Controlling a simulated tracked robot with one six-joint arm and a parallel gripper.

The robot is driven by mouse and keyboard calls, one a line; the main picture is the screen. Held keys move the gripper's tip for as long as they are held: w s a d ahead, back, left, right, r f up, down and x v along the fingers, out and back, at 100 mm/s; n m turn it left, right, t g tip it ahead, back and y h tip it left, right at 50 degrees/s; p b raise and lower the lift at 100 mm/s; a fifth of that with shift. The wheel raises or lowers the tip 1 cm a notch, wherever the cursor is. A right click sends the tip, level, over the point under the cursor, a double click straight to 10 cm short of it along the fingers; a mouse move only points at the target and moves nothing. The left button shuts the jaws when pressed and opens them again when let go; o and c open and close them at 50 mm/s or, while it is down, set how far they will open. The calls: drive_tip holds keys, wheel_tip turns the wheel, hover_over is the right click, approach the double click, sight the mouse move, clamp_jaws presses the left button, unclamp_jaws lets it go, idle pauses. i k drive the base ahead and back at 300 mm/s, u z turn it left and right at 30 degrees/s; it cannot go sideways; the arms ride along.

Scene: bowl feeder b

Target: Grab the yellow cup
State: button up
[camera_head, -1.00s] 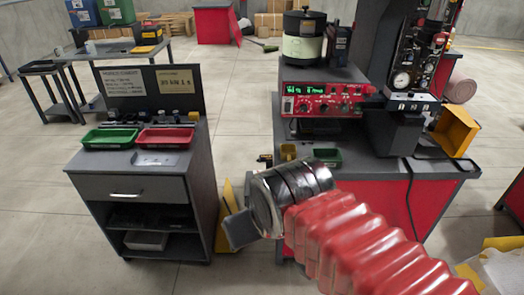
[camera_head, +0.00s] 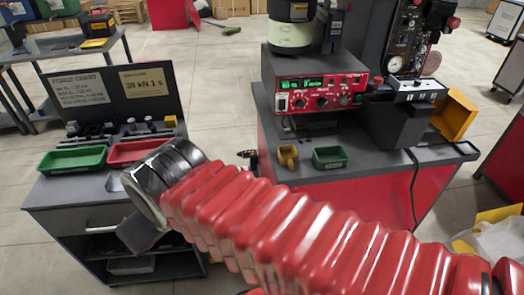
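A small yellow cup (camera_head: 288,156) sits on the dark top of the red bench (camera_head: 360,160), near its left front corner. It is just left of a small green tray and apart from it. My arm, in a red ribbed sleeve, reaches across the front to the left. My gripper (camera_head: 139,233) is at its end, in front of the grey cabinet, well left of the cup and lower in the picture. Only a dark grey part of the gripper shows beyond the metal wrist; its fingertips cannot be made out. The cup is in plain view.
A small green tray (camera_head: 329,157) stands right of the cup. Behind it is a red control box (camera_head: 315,82) with a green display. The grey cabinet (camera_head: 60,195) at left carries a green tray (camera_head: 72,160) and a red tray (camera_head: 135,151). A narrow floor gap separates cabinet and bench.

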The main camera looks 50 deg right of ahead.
sight(287, 155)
drive_tip(key=i, duration=0.85)
drive_tip(key=z, duration=0.1)
